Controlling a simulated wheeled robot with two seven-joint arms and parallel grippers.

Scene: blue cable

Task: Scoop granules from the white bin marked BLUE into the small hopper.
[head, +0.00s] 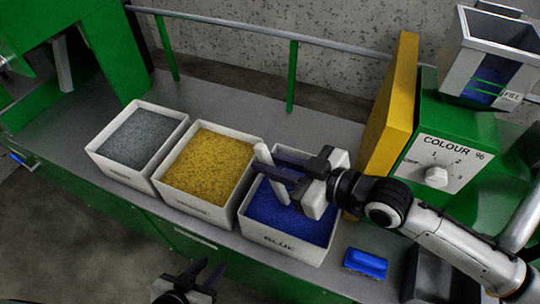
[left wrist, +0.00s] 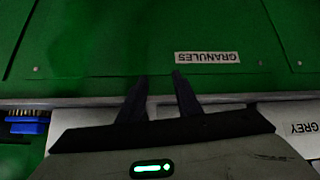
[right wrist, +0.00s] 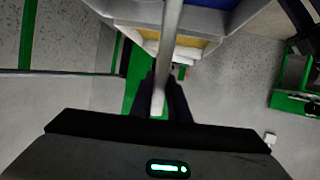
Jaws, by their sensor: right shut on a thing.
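The white bin marked BLUE (head: 282,247) stands at the right end of a row of three bins and holds blue granules (head: 290,222). My right gripper (head: 275,172) is above it, shut on the pale handle of a scoop (head: 268,165). The handle also shows between the fingers in the right wrist view (right wrist: 170,40). The scoop's bowl cannot be made out. The small hopper (head: 452,58) sits on the green machine at the upper right, with blue behind its window and a FILL label. My left gripper (head: 207,270) is open and empty, low in front of the bench.
Bins of yellow (head: 210,160) and grey (head: 138,135) granules stand to the left. A yellow panel (head: 392,100) and the COLOUR % dial (head: 436,176) stand between bins and hopper. A blue brush (head: 365,262) and dark tray (head: 432,272) lie at front right. A rail runs behind.

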